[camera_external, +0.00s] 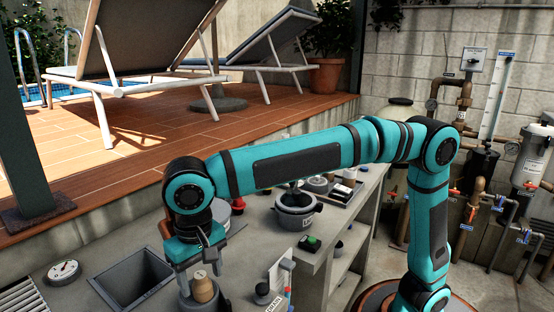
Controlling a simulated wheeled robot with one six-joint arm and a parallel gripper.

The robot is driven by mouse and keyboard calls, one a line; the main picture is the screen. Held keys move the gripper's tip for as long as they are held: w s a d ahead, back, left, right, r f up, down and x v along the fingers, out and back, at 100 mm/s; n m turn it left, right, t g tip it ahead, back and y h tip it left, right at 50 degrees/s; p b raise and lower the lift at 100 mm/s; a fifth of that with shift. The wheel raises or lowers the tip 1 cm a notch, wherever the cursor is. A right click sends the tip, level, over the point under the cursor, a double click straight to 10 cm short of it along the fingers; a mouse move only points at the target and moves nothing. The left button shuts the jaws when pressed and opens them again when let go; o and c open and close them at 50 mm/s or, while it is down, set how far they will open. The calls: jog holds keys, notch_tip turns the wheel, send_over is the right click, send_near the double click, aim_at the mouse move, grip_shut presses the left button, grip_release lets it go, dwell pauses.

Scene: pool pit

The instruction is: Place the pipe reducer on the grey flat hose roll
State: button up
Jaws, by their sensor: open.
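My gripper (200,276) points down at the front left of the grey counter, with its jaws apart. Just below and between its fingers is a small tan-brown stepped piece (203,290), which looks like the pipe reducer. It appears upright on a round grey thing (188,304), likely the grey flat hose roll, cut off by the bottom edge of the picture. The fingers hide part of both, and I cannot tell whether a finger touches the tan piece.
A grey lidded pot (295,212), a green-topped box (310,243) and a dark knobbed item (262,291) stand to the right.

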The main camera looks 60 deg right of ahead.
aim_at(202, 274)
notch_tip(202, 274, up, 10)
jog(key=shift+d+f, duration=0.1)
jog(key=shift+f, duration=0.15)
jog(key=w+d+r+t+y, duration=0.1)
jog(key=w+d+r+t, duration=0.1)
jog(key=d, duration=0.9)
jog(key=w+d+r+t+y, duration=0.2)
jog(key=d+t, duration=0.1)
jog(key=d, duration=0.8)
jog(key=w+d+r+t+y, duration=0.1)
jog(key=w+d+r+t, duration=0.1)
jog(key=d, duration=0.8)
jog(key=s+d+f+t+h, duration=0.1)
jog(key=s+d+t, duration=0.2)
jog(key=d, duration=0.6)
jog(key=s+d+f+n+t+h, duration=0.1)
jog(key=s+d+t, duration=0.3)
jog(key=s+d, duration=0.4)
jog(key=s+d+f+t+h, duration=0.1)
jog(key=s+d+t+h, duration=0.1)
jog(key=s+d, duration=0.4)
jog(key=d+t, duration=0.1)
jog(key=d, duration=0.2)
jog(key=shift+d+n, duration=0.3)
jog(key=shift+n, duration=0.1)
